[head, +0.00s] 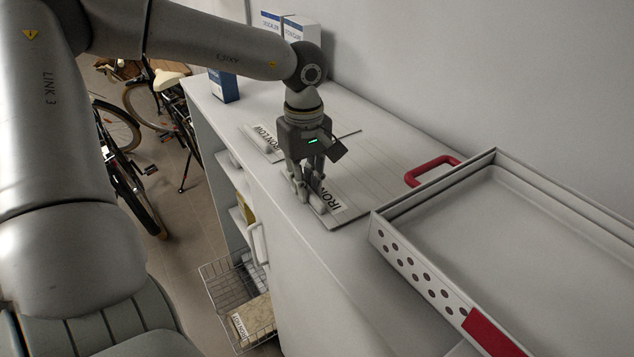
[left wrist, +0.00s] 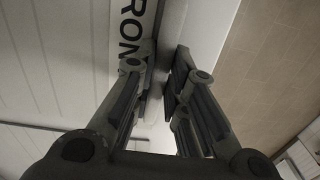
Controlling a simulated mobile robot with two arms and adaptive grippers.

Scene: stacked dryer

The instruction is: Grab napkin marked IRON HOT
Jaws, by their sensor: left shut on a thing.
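A flat, pale napkin (head: 376,182) with faint lines lies on the white counter. Its label, reading IRON with the rest hidden, is beside my left gripper (head: 310,191). In the left wrist view the label (left wrist: 131,35) shows only RON, so I cannot read whether it says HOT. My left gripper points down at the napkin's front edge, its fingers shut on that edge. In the left wrist view the gripper (left wrist: 164,88) has its fingertips close together at the edge. A second napkin (head: 263,143), marked IRON LOW, lies farther back. My right gripper is not in view.
A grey metal tray (head: 391,222) with a red handle (head: 428,167) stands at right on the counter. Boxes (head: 301,29) stand at the back by the wall. A wire basket (head: 222,292) hangs below the counter's left side. Bicycles (head: 160,100) stand on the floor at left.

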